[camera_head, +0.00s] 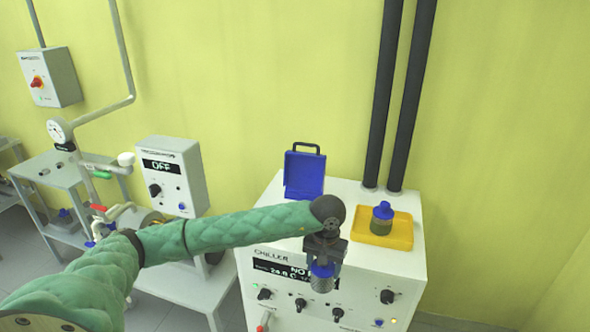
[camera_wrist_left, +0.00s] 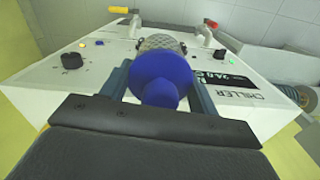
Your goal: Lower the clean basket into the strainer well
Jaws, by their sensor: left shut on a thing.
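My left gripper (camera_head: 325,256) is shut on the blue knob of a grey mesh basket (camera_head: 321,284), in front of the chiller's front face in the head view. The basket hangs below the fingers, roughly upright. In the left wrist view the blue knob (camera_wrist_left: 162,75) sits between the fingers, with the mesh (camera_wrist_left: 161,43) beyond it. A second basket, darker and blue-topped (camera_head: 382,218), stands in a yellow tray (camera_head: 405,238). I cannot make out the strainer well; my arm covers part of the chiller top. My right gripper is not in view.
The white chiller (camera_head: 390,262) has knobs and a display on its front. Behind it two dark pipes (camera_head: 396,100) rise along the wall. At left are a control box reading OFF (camera_head: 172,175), a pressure gauge (camera_head: 60,130), piping and low tables.

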